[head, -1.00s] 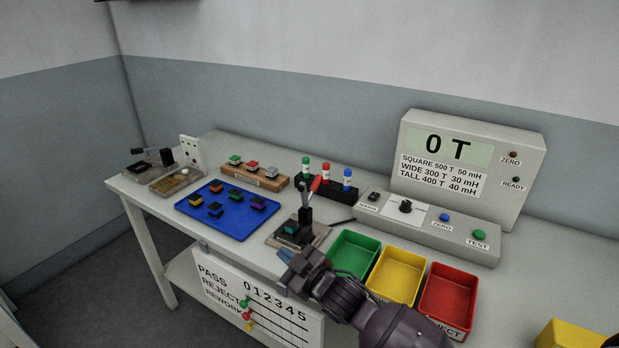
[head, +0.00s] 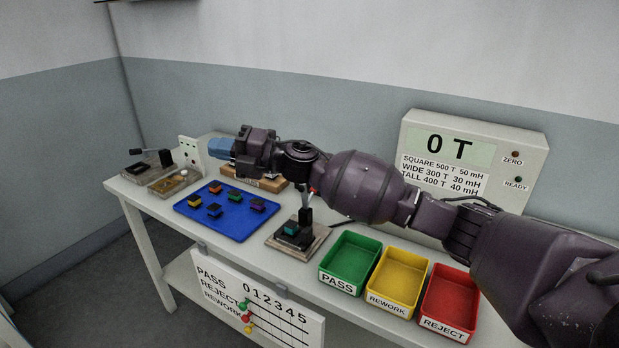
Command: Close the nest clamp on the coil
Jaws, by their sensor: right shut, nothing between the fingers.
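A teal-topped coil (head: 291,228) sits in the nest beside the post. The clamp's lever stands up, and its red tip is mostly hidden behind my right arm. My right gripper (head: 220,148), with blue fingertips, is shut and empty. It is left of and beyond the clamp, above the back of the table near the wooden block. My left gripper is out of view.
A blue tray (head: 235,228) with several coils lies left of the clamp. Green (head: 350,259), yellow (head: 398,278) and red (head: 449,298) bins stand right of it. Another fixture (head: 138,168) stands far left.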

